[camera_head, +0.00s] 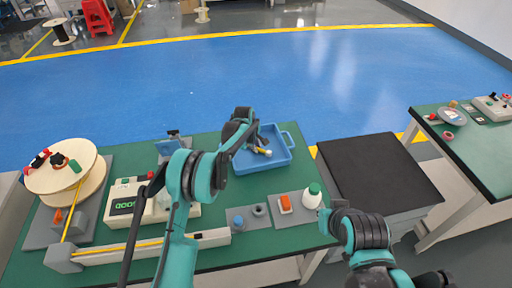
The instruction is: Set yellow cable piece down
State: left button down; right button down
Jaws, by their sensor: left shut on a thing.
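My left gripper (258,147) is over the blue tray (279,160) on the green table and is shut on a small yellow cable piece (264,152). The piece is low over the tray; I cannot tell whether it touches the tray floor. The gripper and wrist hide part of the tray's left side.
A cable spool (66,166) and a machine with a green display (133,207) stand on the left. A long white rail (190,240) runs along the front.

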pick_arm(q)
jog(key=c, duration=1.8)
grip_release()
jog(key=shift+r, duration=0.15)
jog(key=s+a+r+m+p, duration=0.1)
jog(key=s+a+r, duration=0.1)
jog(key=s+r, duration=0.35)
jog(key=s+a+r+m+t+p, duration=0.1)
jog(key=s+a+r+p, duration=0.1)
jog(key=r, duration=0.6)
jog(key=s+a+r+m+p, duration=0.1)
jog(key=s+a+r, duration=0.2)
jog(key=r, duration=0.4)
jog(key=s+a+r+m, duration=0.2)
jog(key=s+a+r, duration=0.3)
jog(key=s, duration=0.4)
jog(key=s+a+f+m+t, duration=0.1)
jog(key=s+m, duration=0.1)
jog(key=s, duration=0.5)
jog(key=s+a+m+t+y, duration=0.1)
jog(key=s+a+m, duration=0.1)
jog(key=s, duration=0.6)
jog(key=s+a+f+m+t+y, duration=0.1)
jog(key=s+a+m, duration=0.1)
jog(key=s, duration=0.6)
jog(key=shift+a+f+m, duration=0.25)
jog(key=shift+f+m, duration=0.05)
jog(key=shift+m, duration=0.2)
